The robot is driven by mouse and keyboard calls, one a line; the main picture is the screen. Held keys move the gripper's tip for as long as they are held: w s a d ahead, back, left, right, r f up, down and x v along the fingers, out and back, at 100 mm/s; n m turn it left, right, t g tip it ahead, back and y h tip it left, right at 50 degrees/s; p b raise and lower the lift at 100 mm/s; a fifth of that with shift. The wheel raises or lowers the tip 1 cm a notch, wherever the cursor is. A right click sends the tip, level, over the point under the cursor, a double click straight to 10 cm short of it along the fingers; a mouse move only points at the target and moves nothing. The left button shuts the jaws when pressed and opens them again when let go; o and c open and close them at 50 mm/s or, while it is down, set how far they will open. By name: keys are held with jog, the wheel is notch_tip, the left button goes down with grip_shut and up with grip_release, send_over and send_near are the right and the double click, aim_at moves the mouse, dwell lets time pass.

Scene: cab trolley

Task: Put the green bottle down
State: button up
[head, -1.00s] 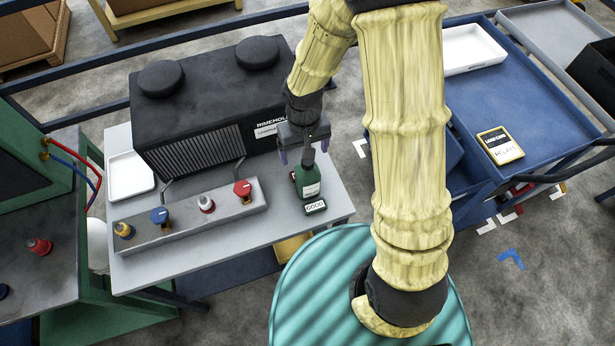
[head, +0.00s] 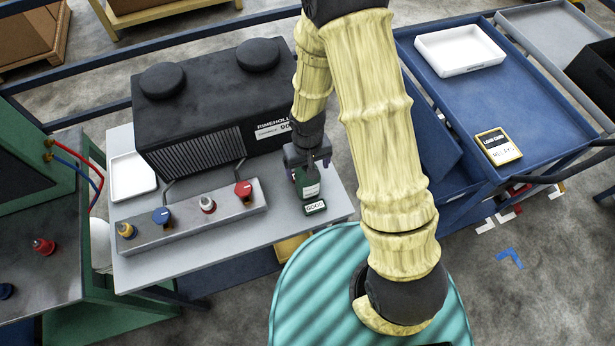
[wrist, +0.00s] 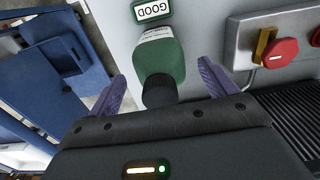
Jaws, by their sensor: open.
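The green bottle (head: 308,187) stands upright on the grey table (head: 190,262), just behind a small card reading GOOD (head: 316,208). Its white label faces the front. My gripper (head: 309,172) is over the bottle, with its fingers at either side of the bottle's upper part. In the wrist view my gripper (wrist: 165,85) is open, its two purple fingers spread wide. The green bottle (wrist: 160,60) lies between them with a gap on both sides, its dark cap toward the palm. The GOOD card (wrist: 152,10) is beyond the bottle's base.
A black heater-like unit (head: 210,105) stands close behind and left of my gripper. A control panel with knobs (head: 190,215) lies left of the bottle. A white tray (head: 132,177) is at the table's left. A blue trolley (head: 540,110) stands at the right.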

jog(key=shift+f, duration=0.65)
grip_shut()
